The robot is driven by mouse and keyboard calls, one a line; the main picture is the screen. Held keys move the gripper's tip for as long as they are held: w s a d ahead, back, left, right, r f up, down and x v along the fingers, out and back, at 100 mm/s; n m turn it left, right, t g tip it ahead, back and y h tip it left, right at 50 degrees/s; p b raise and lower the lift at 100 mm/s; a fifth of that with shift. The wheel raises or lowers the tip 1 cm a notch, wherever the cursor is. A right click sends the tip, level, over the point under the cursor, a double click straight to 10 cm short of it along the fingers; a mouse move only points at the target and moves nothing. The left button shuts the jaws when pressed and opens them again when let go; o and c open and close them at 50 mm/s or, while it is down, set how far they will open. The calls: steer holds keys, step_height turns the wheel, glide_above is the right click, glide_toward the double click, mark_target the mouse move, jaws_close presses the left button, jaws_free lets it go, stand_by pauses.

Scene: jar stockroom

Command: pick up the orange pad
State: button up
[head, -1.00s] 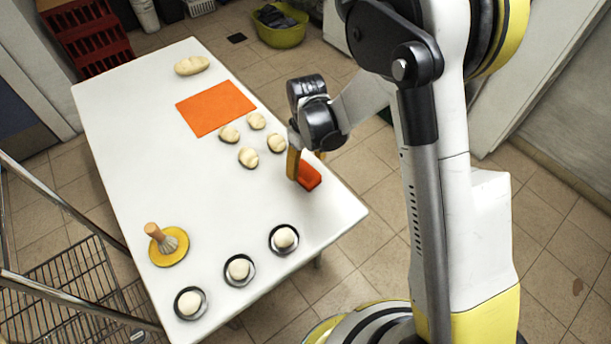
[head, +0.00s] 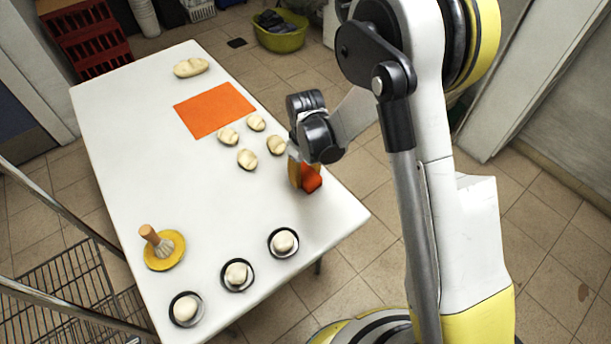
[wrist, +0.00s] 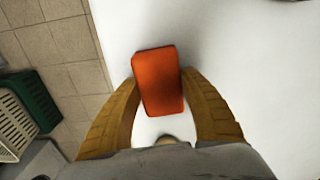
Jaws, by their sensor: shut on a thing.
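The orange-red pad (head: 312,179), a small thick block, is at the right edge of the white table (head: 226,208). My gripper (head: 303,178) points down there with its tan fingers shut on the pad. In the wrist view the pad (wrist: 158,80) sits between the two finger tips, one on each side, its long side running away from the palm. In the head view the fingers hide part of it. It looks tilted and perhaps slightly raised; I cannot tell whether its underside touches the table.
A flat orange mat (head: 214,109) lies at the back, with several pale dough-like pieces (head: 247,158) close to my gripper. Black-rimmed dishes with white balls (head: 283,242) line the front. A brush (head: 156,240) stands on a yellow disc. The table's middle is clear.

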mark_target(307, 173)
steer(key=shift+r, duration=0.15)
steer(key=shift+r, duration=0.3)
steer(key=r+p, duration=0.1)
steer(key=r, duration=0.1)
steer(key=r+p, duration=0.1)
steer(key=r, duration=0.1)
steer(key=shift+d+p, duration=0.25)
steer(key=shift+p, duration=0.05)
steer(key=s+d+r+p, duration=0.2)
steer(key=d+r, duration=0.4)
steer(key=d, duration=0.5)
steer(key=shift+s+p, duration=0.2)
steer(key=shift+p, duration=0.45)
steer(key=shift+o, duration=0.9)
steer(key=shift+c, duration=0.2)
